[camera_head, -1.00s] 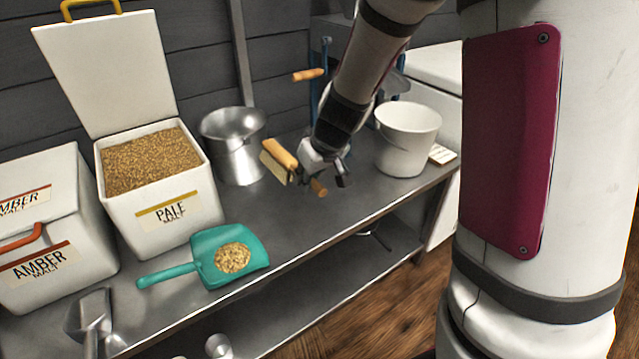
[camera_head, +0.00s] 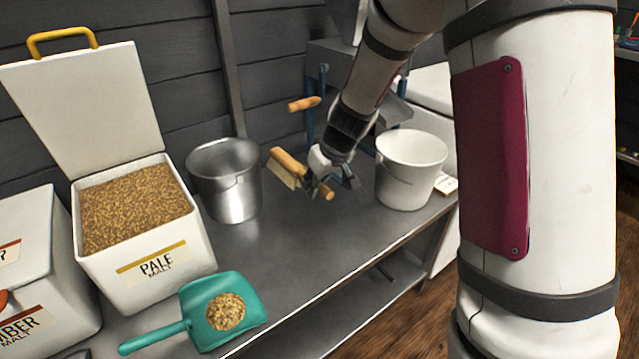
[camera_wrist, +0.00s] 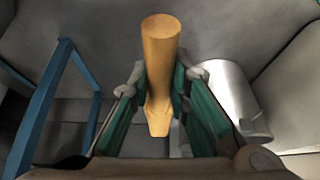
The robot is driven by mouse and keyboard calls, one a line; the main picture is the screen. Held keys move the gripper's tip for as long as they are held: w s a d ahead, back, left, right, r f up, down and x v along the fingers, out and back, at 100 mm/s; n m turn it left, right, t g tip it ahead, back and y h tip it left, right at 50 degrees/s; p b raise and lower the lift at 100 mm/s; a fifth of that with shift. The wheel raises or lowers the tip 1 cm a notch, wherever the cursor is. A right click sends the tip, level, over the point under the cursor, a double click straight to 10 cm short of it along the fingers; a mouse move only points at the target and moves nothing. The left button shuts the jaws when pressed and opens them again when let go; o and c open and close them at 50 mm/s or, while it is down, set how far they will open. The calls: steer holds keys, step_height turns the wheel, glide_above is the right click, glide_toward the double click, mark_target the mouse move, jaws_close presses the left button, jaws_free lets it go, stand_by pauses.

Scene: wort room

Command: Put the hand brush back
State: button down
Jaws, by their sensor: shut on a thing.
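The hand brush (camera_head: 287,166) has a wooden handle and pale bristles. My gripper (camera_head: 322,184) is shut on its handle and holds it above the steel bench, between the metal pot and the white bucket. The bristles point down to the left and the handle end sticks out at the right. In the wrist view the brush's wooden handle (camera_wrist: 160,62) stands between the two green-padded fingers of my gripper (camera_wrist: 160,100). The bristles are hidden in the wrist view.
On the bench (camera_head: 290,262) stand a metal pot (camera_head: 226,182), a white bucket (camera_head: 407,172) and an open pale malt bin (camera_head: 150,262). A teal scoop (camera_head: 190,318) holding grain lies in front. A blue-framed machine with a wooden crank handle (camera_head: 304,104) is behind. The bench middle is bare.

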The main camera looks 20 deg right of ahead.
steer(key=shift+w+d+f+b, duration=0.3)
steer(key=shift+w+f+b, duration=0.45)
steer(key=shift+f, duration=0.85)
steer(key=shift+w+d+f+b, duration=0.3)
steer(key=shift+w+f, duration=0.75)
steer(key=shift+f, duration=0.55)
steer(key=shift+w+d+f+b, duration=0.25)
steer(key=shift+w+f+b, duration=0.5)
steer(key=shift+f, duration=0.85)
steer(key=shift+w, duration=0.15)
steer(key=c, duration=1.4)
jaws_free()
steer(key=shift+c, duration=0.2)
steer(key=v, duration=1.2)
